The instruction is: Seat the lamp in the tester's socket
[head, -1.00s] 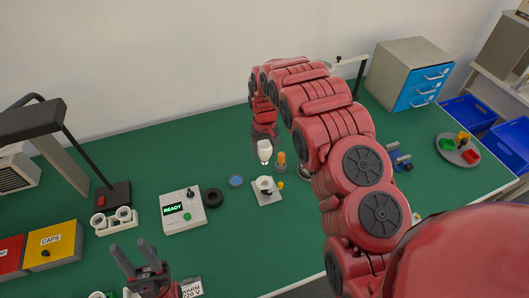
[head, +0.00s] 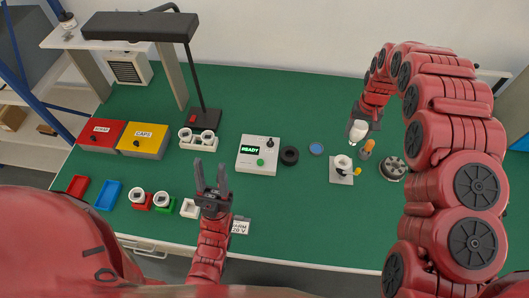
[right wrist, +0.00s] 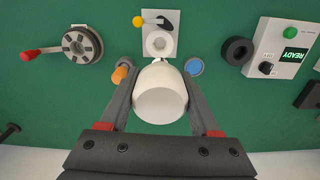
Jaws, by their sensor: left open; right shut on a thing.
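The lamp (head: 358,130) is a white bulb held in my right gripper (head: 360,122), above the green table. In the right wrist view the lamp (right wrist: 160,92) sits between the two dark fingers, its round end toward the camera. The tester's socket (head: 342,161) is a white ring on a pale square plate with a yellow-knobbed lever. My left gripper (head: 212,178) is open and empty over the front middle of the table.
The box reading READY (head: 258,154), a black ring (head: 289,155) and a blue disc (head: 316,148) lie left of the socket. An orange piece (head: 367,147) and a round grey device (head: 392,168) are to its right. A desk lamp (head: 140,26) overhangs the back left.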

